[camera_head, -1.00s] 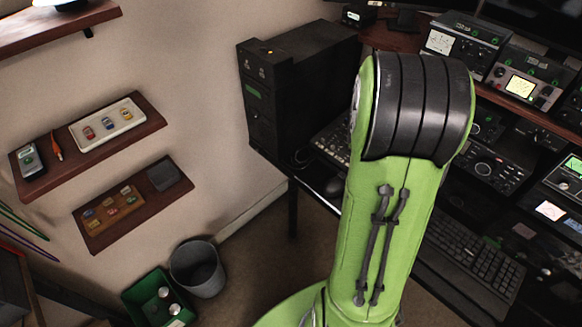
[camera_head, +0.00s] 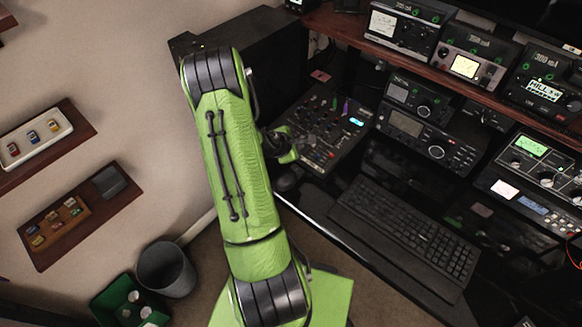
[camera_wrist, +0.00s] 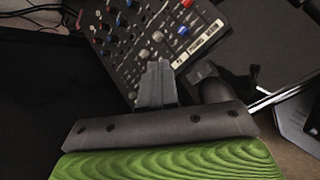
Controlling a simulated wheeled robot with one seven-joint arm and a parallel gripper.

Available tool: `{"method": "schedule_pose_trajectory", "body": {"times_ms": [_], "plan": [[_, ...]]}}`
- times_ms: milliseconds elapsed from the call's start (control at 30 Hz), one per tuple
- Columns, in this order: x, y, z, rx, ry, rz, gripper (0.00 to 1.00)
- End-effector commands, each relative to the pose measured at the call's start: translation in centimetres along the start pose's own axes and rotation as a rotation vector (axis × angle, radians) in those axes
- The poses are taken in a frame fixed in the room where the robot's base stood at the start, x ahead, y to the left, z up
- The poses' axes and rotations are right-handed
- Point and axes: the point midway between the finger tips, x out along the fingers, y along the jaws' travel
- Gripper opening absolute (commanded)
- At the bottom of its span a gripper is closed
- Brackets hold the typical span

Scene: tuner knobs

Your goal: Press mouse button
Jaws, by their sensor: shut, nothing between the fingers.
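The dark mouse (camera_head: 287,178) lies on the black desk at the left of the keyboard, partly behind my arm in the head view. In the wrist view a dark rounded shape (camera_wrist: 213,86), which looks like the mouse, is just right of my fingers. My gripper (camera_wrist: 156,72) is shut with nothing between its fingers. Its fingertips are beside the lower edge of the mixer panel (camera_wrist: 150,38) in that view. I cannot tell how high the fingers are above the desk.
The mixer panel with knobs (camera_head: 325,125) is behind the mouse. The keyboard (camera_head: 405,235) lies to the right. A black computer tower (camera_head: 280,50) stands at the back left. Stacked radio gear (camera_head: 430,130) fills the right side. The desk's front edge is close to the mouse.

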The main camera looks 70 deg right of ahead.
Motion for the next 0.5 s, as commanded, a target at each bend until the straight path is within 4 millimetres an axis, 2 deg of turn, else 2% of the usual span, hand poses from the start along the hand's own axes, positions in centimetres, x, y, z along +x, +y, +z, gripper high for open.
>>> {"method": "schedule_pose_trajectory", "body": {"times_ms": [233,500], "plan": [[0.6,-0.5,-0.5,0.001,0.001,-0.001,0.00],[3.3,-2.4,-2.5,0.001,0.002,-0.001,0.00]]}}
